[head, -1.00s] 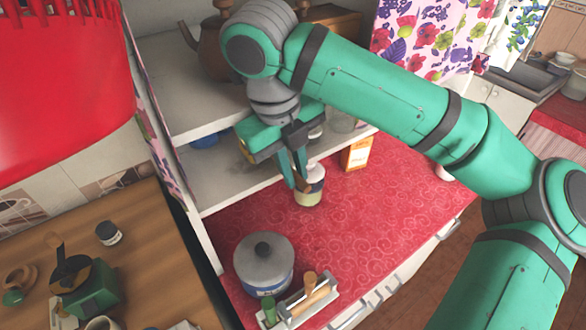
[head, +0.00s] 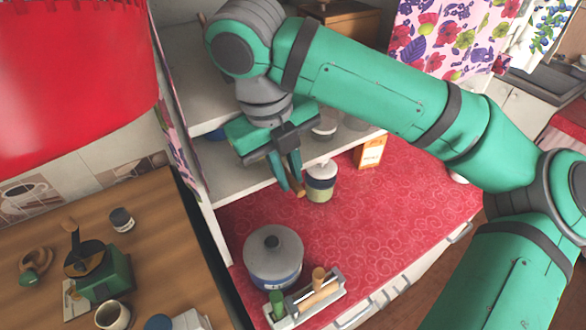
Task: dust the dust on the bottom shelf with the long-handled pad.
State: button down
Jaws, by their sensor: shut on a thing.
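My gripper (head: 289,184) is shut on the long-handled pad. Only a short brown end of its wooden handle (head: 300,191) shows below the fingers. The rest of the handle and the pad are hidden. The gripper is in front of the bottom shelf (head: 226,184), just left of a lidded jar. The pale bottom shelf shows mainly at its left part, and my arm covers much of the rest. I cannot make out the dust on it.
The jar (head: 320,182) stands on the red oilcloth counter (head: 385,215), with an orange box (head: 371,152) behind it. A grey lidded pot (head: 273,260) and a caddy (head: 305,300) stand in front. A higher shelf (head: 190,95) lies above the bottom one.

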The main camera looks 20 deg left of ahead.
jog(key=w+d, duration=0.2)
jog(key=w, duration=0.1)
jog(key=shift+w+d+r, duration=0.3)
jog(key=shift+d+r, duration=0.05)
jog(key=shift+d, duration=0.05)
dwell(1.4)
jog(key=s+d+r, duration=0.1)
jog(key=s+d, duration=0.7)
jog(key=d, duration=0.3)
jog(key=shift+s+r, duration=0.25)
jog(key=shift+s, duration=0.05)
dwell(0.8)
jog(key=shift+w, duration=0.1)
dwell(0.4)
